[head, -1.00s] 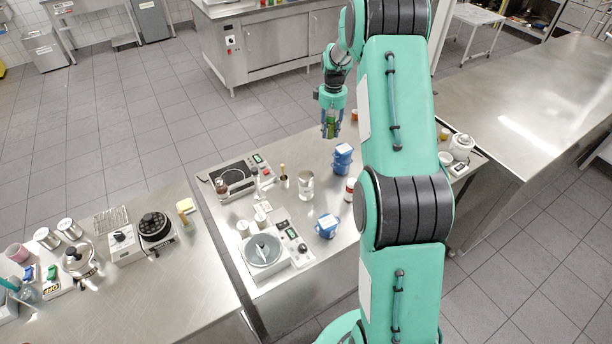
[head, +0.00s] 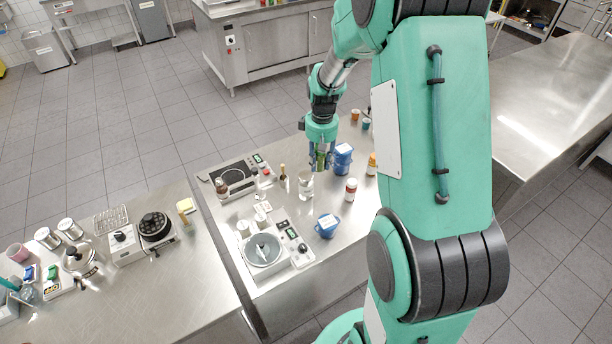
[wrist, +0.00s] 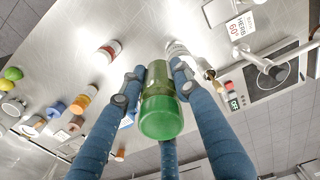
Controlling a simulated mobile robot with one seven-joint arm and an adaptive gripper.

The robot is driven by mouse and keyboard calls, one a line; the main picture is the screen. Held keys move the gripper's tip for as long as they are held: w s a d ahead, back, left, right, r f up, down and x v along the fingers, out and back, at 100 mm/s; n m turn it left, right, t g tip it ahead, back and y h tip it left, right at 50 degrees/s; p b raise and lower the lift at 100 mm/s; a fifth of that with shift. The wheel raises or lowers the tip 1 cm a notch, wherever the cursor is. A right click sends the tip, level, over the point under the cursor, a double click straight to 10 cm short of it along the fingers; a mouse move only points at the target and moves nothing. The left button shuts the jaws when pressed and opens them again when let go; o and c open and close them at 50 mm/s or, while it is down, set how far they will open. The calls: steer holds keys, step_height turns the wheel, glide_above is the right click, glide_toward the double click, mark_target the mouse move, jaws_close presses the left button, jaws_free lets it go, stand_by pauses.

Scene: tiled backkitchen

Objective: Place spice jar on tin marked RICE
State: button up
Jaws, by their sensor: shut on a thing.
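My gripper (head: 321,163) hangs over the middle counter in the head view, its blue fingers shut around a green jar (head: 320,154). In the wrist view the jar (wrist: 161,112) is see-through green with a brighter green end toward the camera, and the fingers press it from the sides. It is clear of the counter. A silvery can (head: 306,184) stands just below the gripper in the head view; it is partly hidden behind the jar in the wrist view (wrist: 177,50). I cannot read RICE on any tin, so I cannot tell which one it is.
Near the gripper stand stacked blue tubs (head: 343,158), a red-and-white jar (head: 351,190), an orange jar (head: 371,164) and a dark bottle (head: 283,178). A hob (head: 232,176) and a scale-like appliance (head: 265,254) are to the left. A blue tub (head: 327,226) stands nearer.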

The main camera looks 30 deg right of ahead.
steer(key=s+a, duration=0.7)
steer(key=s, duration=0.4)
steer(key=shift+a+f+n, duration=0.2)
steer(key=shift+f+n, duration=0.15)
steer(key=shift+n, duration=0.05)
steer(key=shift+w, duration=0.15)
glide_above(306, 175)
steer(key=shift+f+p, duration=0.35)
steer(key=shift+f, duration=0.4)
steer(key=shift+f, duration=1.75)
steer(key=shift+f, duration=0.15)
steer(key=o, duration=1.2)
